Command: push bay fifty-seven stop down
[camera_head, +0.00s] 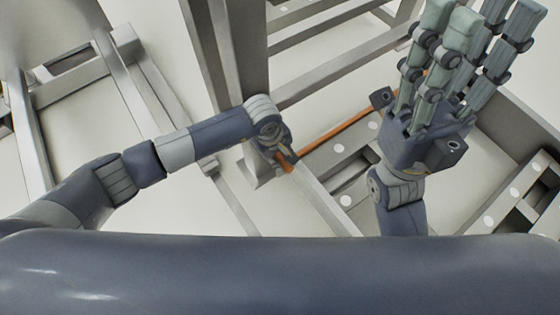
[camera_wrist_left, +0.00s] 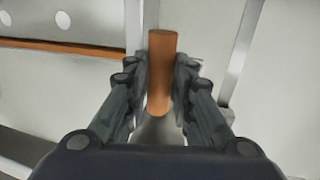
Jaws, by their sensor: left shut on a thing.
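The stop appears as an orange rounded bar (camera_wrist_left: 162,75) in the left wrist view, standing between my left fingers. My left gripper (camera_wrist_left: 161,95) is shut on it, with a finger on each side. In the head view the left gripper (camera_head: 275,152) is at the foot of a grey post, and a short orange end (camera_head: 286,163) shows beside its fingers. The fingers hide part of the bar there. My right gripper (camera_head: 480,45) is raised at the upper right, its fingers extended and apart, holding nothing. No bay number is legible.
A thin orange strip (camera_head: 340,132) runs along a grey rail to the right of the left gripper. A grey upright post (camera_head: 238,60) stands just behind the left gripper. Grey frames with white round spots lie at the right. Pale floor shows between the frames.

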